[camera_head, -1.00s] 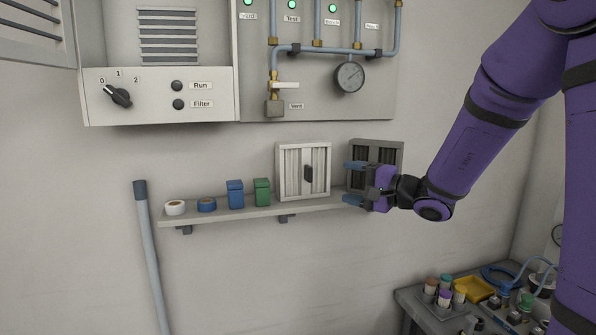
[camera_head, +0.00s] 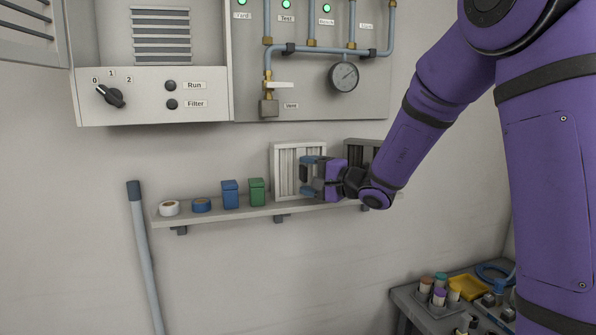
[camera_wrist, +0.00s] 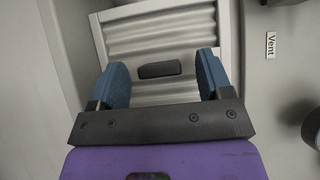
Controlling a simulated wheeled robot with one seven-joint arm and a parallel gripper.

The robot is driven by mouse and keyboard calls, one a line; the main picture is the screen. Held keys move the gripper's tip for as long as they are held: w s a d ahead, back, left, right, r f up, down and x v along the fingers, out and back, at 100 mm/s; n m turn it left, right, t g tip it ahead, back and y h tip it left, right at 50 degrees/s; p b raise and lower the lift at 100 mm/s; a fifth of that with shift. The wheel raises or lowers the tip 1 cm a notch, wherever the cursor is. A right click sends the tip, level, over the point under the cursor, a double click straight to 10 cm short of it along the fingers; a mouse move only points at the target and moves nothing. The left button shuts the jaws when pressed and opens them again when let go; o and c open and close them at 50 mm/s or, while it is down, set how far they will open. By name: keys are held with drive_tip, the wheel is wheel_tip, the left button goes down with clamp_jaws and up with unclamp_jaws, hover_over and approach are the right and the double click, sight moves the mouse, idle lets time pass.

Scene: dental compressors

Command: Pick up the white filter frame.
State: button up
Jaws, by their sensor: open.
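The white filter frame (camera_head: 286,171) stands upright on the wall shelf, with a pleated face and a dark handle. In the head view my gripper (camera_head: 306,176) is in front of its right part and hides the handle. In the wrist view the white filter frame (camera_wrist: 160,35) lies beyond my gripper (camera_wrist: 162,78). Its dark handle (camera_wrist: 160,70) shows between the two open blue fingers. The fingers look empty, and I cannot tell whether they reach around the handle.
A dark grey filter frame (camera_head: 358,153) stands to the right, partly behind my arm. Left on the shelf (camera_head: 240,212) are a green box (camera_head: 257,192), a blue box (camera_head: 230,195), a blue roll (camera_head: 201,205) and a white roll (camera_head: 169,208). A pressure gauge (camera_head: 343,77) hangs above.

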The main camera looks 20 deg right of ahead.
drive_tip(key=c, duration=1.1)
